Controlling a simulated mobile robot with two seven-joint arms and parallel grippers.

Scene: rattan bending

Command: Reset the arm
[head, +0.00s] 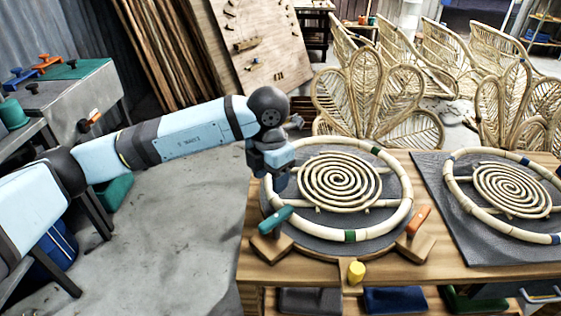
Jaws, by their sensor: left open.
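My left arm reaches in from the left, bent at the joint above the workbench's left edge. My left gripper (281,184) points down at the left side of a round rattan frame (400,215) with a spiral centre (340,181). The gripper is open; whether it touches the ring cannot be told, as the wrist hides its fingers in part. My right gripper is not in view.
A teal-handled clamp (277,217), an orange clamp (418,220) and a yellow peg (356,272) are around the frame. A second rattan frame (548,237) lies at right. Rattan chairs (385,100) stand behind the bench.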

